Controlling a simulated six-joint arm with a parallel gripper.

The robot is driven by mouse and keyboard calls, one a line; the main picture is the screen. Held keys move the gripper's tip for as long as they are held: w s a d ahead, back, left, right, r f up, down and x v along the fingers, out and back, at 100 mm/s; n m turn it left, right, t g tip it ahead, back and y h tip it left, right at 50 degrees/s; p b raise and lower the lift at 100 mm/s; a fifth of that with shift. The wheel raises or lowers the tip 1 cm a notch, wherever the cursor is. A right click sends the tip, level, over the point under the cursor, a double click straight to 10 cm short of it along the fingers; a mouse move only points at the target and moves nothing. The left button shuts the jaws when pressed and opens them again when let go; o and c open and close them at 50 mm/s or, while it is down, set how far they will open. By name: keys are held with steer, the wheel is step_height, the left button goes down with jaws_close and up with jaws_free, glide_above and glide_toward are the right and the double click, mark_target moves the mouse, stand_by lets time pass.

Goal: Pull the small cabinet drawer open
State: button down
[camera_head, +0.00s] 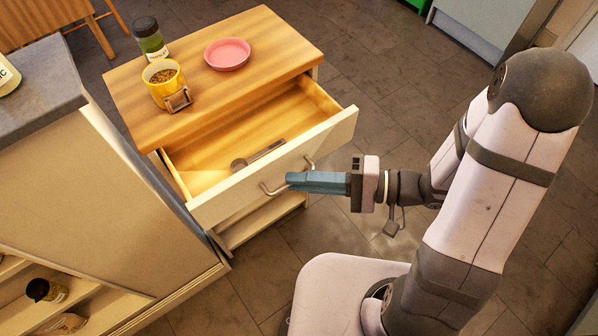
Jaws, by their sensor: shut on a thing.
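The small cabinet (270,38) has a wooden top and a pale body. Its upper drawer (235,190) is pulled well out, with its wooden inside in view. A dark spoon-like utensil (258,154) lies in the drawer. A metal bar handle (270,190) is on the drawer's front. My gripper (290,180) has teal fingers and is shut on the handle, hiding its middle. My arm reaches in from the right.
On the cabinet top are a yellow mug (160,92), a pink plate (227,54), a dark-green jar (150,40) and a small stand-like object (179,99). A grey-topped counter (40,90) stands close at left. Tiled floor (370,65) is clear behind and right.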

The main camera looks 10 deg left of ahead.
steer(key=c, duration=1.9)
jaws_free()
steer(key=shift+d, duration=0.15)
steer(key=d+r, duration=0.1)
steer(key=d, duration=0.6)
